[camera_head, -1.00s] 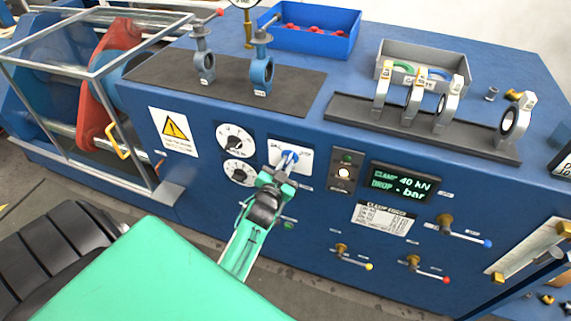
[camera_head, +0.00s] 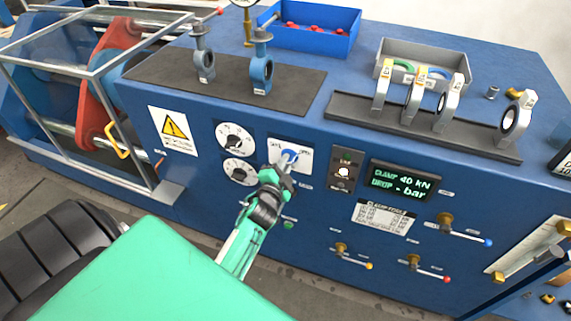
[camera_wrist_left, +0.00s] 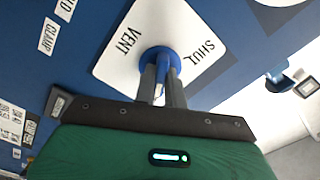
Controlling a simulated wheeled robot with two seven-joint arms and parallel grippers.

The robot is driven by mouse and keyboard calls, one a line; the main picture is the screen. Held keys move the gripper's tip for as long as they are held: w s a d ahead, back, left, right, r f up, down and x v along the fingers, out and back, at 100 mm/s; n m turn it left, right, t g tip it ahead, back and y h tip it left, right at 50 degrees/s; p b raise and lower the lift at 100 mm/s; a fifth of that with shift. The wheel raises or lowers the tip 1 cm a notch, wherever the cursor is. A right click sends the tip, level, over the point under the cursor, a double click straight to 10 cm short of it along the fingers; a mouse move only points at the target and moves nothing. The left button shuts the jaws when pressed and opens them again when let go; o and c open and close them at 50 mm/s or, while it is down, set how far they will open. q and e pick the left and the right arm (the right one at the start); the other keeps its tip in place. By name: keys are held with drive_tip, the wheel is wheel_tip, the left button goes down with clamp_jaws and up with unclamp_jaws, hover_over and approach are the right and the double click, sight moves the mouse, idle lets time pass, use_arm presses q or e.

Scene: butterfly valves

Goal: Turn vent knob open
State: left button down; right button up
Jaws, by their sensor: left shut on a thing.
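The vent knob (camera_wrist_left: 160,58) is blue and stands on a white plate (camera_wrist_left: 120,45) marked VENT and SHUT in the left wrist view. In the head view the plate (camera_head: 304,158) is on the front of the blue bench, with the knob (camera_head: 289,156) on it. My left gripper (camera_wrist_left: 162,92) is shut on the knob, with one dark finger on each side of its grip. In the head view the left gripper (camera_head: 285,171) comes up to the knob from below and hides part of it. My right gripper does not show.
Two dials (camera_head: 235,138) are left of the plate. A lamp panel (camera_head: 345,168) and a display (camera_head: 403,184) reading CLAMP 40 kN and DROP - bar are to its right. Several lever valves (camera_head: 447,222) stick out lower right. Valve bodies and bins stand on the bench top.

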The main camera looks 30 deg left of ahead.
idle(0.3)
use_arm(q)
drive_tip(key=c, duration=1.5)
unclamp_jaws()
drive_tip(key=shift+o, duration=0.2)
drive_tip(key=b+v, duration=0.3)
drive_tip(key=v, duration=1)
drive_tip(key=shift+s+b, duration=0.35)
drive_tip(key=shift+s, duration=0.05)
